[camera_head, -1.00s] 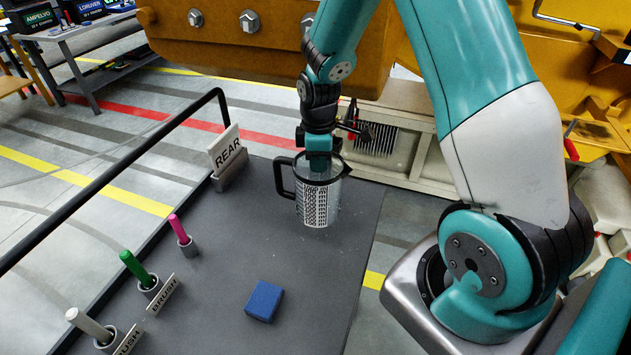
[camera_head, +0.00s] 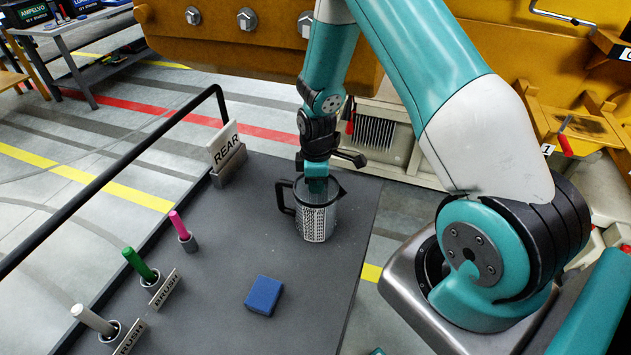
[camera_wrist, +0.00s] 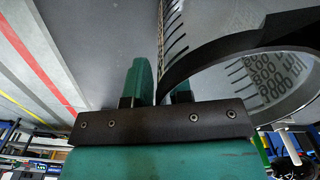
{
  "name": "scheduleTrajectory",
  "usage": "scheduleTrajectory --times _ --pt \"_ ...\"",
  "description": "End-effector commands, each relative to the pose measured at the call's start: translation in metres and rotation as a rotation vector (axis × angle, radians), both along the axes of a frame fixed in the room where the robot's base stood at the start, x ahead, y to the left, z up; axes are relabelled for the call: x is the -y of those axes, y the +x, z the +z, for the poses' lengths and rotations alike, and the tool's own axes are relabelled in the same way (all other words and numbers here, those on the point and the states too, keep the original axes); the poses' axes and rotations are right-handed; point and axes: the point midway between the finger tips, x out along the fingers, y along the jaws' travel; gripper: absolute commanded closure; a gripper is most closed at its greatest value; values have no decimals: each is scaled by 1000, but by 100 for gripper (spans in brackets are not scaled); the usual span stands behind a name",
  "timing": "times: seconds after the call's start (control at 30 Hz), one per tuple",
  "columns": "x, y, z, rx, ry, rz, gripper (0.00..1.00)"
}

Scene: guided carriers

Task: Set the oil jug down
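The oil jug (camera_head: 316,222) is a clear-walled, upright jug with dark markings, a black rim and a black handle on its left. It is over the far right part of the grey deck. My gripper (camera_head: 316,183) points down at its rim. In the wrist view my gripper (camera_wrist: 160,88) has one finger on each side of the jug wall, and the black rim of the jug (camera_wrist: 235,45) curves away to the right. The fingers are closed around the wall. I cannot tell if the base touches the deck.
The grey deck (camera_head: 215,255) carries a REAR sign (camera_head: 225,148), a blue block (camera_head: 264,295), and pink (camera_head: 179,225), green (camera_head: 138,264) and white (camera_head: 92,320) sticks in holders. A black rail (camera_head: 110,176) runs along the left. The deck around the jug is clear.

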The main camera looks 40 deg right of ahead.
Motion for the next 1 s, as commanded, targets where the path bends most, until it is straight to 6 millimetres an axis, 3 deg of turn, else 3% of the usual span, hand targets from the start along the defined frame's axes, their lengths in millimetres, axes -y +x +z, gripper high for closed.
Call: scheduleTrajectory --times 0.07,0.47,1.0 --pt "0 0 0 0 0 0 63" --pt "0 1 8 2 0 1 63" --pt "0 1 106 4 -1 1 63"
